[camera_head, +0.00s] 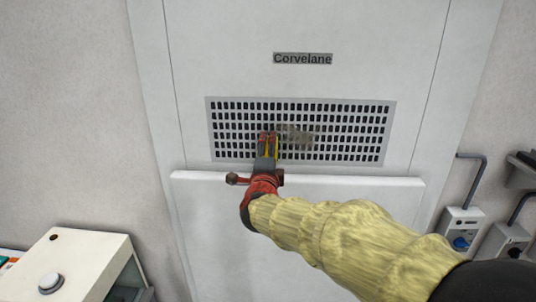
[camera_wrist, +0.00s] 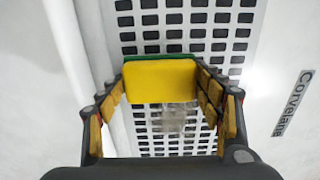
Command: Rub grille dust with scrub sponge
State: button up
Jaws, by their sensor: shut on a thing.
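The grille (camera_head: 345,133) is a pale panel with rows of dark slots on a white cabinet front; it also fills the middle of the wrist view (camera_wrist: 200,20). A grey-brown dust patch (camera_head: 297,137) lies on the grille, right of my gripper, and shows in the wrist view (camera_wrist: 172,121) just below the sponge. The yellow scrub sponge (camera_wrist: 161,82) with a green edge is held between the fingers of my gripper (camera_wrist: 163,84). In the head view my gripper (camera_head: 268,145) is in front of the grille's left half. Whether the sponge touches the grille is unclear.
A white ledge (camera_head: 350,182) runs below the grille. A label reading Corvelane (camera_head: 303,59) is above it. A white box with a round knob (camera_head: 70,270) stands at lower left. Wall sockets with cables (camera_head: 462,222) are at right.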

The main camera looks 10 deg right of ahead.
aim_at(315, 144)
jog(key=shift+b+x, duration=0.4)
jog(key=shift+x, duration=0.6)
dwell(0.8)
jog(key=d+b, duration=0.1)
jog(key=s+d+b, duration=0.1)
jog(key=d+b, duration=0.1)
jog(key=shift+s+d+f, duration=0.1)
jog(key=shift+s, duration=0.05)
jog(key=shift+s+d+b, duration=0.25)
jog(key=shift+d+b, duration=0.65)
jog(key=shift+s+d+b, duration=0.2)
jog(key=shift+d+b, duration=0.7)
jog(key=shift+d, duration=0.05)
jog(key=shift+s+d+b, duration=0.3)
jog(key=shift+d+b, duration=0.65)
jog(key=shift+b, duration=0.05)
jog(key=shift+s+d+b, duration=0.25)
jog(key=shift+d+b, duration=0.35)
jog(key=shift+d, duration=0.1)
jog(key=shift+s+d+b, duration=0.25)
jog(key=shift+d+b, duration=0.55)
jog(key=shift+b, duration=0.2)
jog(key=shift+s+d+b, duration=0.25)
jog(key=shift+d+b, duration=0.65)
jog(key=shift+b, duration=0.05)
